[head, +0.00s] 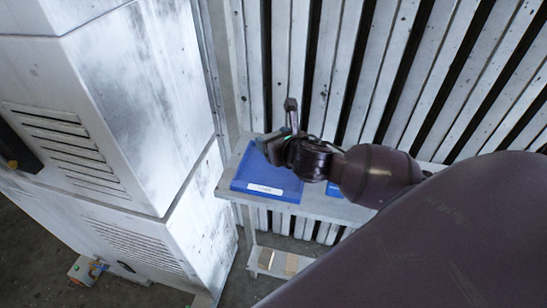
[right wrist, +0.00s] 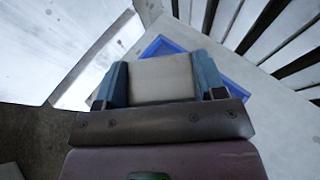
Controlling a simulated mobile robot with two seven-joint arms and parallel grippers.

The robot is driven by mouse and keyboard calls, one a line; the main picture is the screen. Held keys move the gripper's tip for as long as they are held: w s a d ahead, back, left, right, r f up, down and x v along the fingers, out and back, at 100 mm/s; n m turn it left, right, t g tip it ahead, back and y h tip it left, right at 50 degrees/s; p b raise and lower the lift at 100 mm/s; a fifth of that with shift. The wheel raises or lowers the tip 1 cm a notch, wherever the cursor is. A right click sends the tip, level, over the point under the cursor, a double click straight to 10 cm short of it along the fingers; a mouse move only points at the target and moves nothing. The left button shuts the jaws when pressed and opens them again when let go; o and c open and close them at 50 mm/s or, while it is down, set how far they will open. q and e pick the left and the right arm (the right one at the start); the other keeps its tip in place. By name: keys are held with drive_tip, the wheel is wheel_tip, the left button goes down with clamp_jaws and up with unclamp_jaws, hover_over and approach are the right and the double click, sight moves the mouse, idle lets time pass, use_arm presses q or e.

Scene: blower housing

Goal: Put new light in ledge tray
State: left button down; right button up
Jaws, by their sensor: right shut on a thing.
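My right gripper (head: 276,143) is over the back part of a blue tray (head: 282,191) on the ledge in the head view. In the right wrist view its two blue fingers (right wrist: 162,84) are shut on a pale grey block, which I take to be the new light (right wrist: 162,72). The blue tray's rim (right wrist: 160,46) shows beyond the block. The gripper hides part of the tray, and I cannot tell the height between block and tray. A dark shape at the left edge of the head view may be my left gripper (head: 12,160); its jaws are unclear.
The pale ledge (head: 315,204) runs along a slatted wall (head: 385,65). A second blue tray (head: 334,190) is mostly behind my right arm. A large white housing (head: 140,90) stands close on the left. A lower shelf (head: 252,262) and a small box (head: 84,270) are below.

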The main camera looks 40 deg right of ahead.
drive_tip(key=shift+f, duration=3.35)
drive_tip(key=shift+f, duration=0.1)
drive_tip(key=o, duration=1)
drive_tip(key=shift+c, duration=0.2)
drive_tip(key=v, duration=1)
drive_tip(key=shift+s, duration=0.25)
drive_tip(key=shift+b+v, duration=0.3)
drive_tip(key=shift+v, duration=0.5)
